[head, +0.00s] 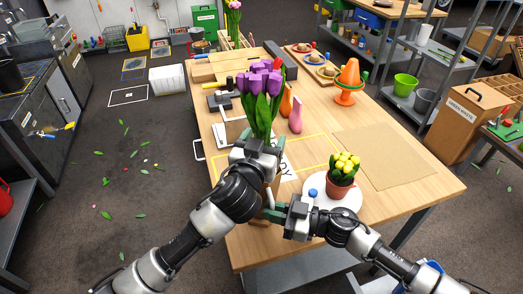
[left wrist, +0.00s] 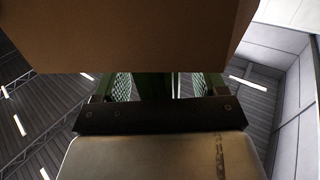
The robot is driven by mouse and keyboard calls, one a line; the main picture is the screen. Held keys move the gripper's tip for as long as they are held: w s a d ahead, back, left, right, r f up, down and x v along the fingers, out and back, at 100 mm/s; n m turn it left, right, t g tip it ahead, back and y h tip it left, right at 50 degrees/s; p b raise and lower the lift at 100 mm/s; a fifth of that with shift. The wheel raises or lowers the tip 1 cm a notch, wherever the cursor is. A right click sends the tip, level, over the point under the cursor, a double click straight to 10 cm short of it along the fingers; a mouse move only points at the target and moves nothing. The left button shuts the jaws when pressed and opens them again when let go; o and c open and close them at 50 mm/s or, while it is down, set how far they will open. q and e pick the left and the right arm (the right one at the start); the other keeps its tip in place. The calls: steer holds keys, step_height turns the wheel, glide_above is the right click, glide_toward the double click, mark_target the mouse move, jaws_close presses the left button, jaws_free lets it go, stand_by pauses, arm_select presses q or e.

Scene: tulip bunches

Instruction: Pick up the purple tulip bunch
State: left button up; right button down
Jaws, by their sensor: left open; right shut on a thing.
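The purple tulip bunch (head: 262,82) stands upright with green leaves, near the left side of the wooden table. My left gripper (head: 264,142) is open at the lower part of the bunch and hides its stems. I cannot tell whether its fingers touch them. My right gripper (head: 272,210) is lower and shut on a brown object (head: 274,186), mostly hidden behind my grippers. In the left wrist view, a plain brown surface (left wrist: 130,35) fills the top, with the green fingers of my left gripper (left wrist: 158,85) partly behind it. No purple petals show there.
A potted yellow plant (head: 342,172) stands on a white plate (head: 320,203) right of my right gripper. The tan mat (head: 385,158) at right is clear.

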mark_target(264, 66)
arm_select(q)
steer(key=shift+c, duration=0.2)
steer(key=c, duration=1.2)
steer(key=shift+o, duration=0.2)
steer(key=shift+r, duration=0.15)
step_height(264, 66, up, 18)
steer(key=shift+f, duration=0.1)
arm_select(e)
steer(key=c, duration=1.1)
jaws_free()
steer(key=shift+d, duration=0.15)
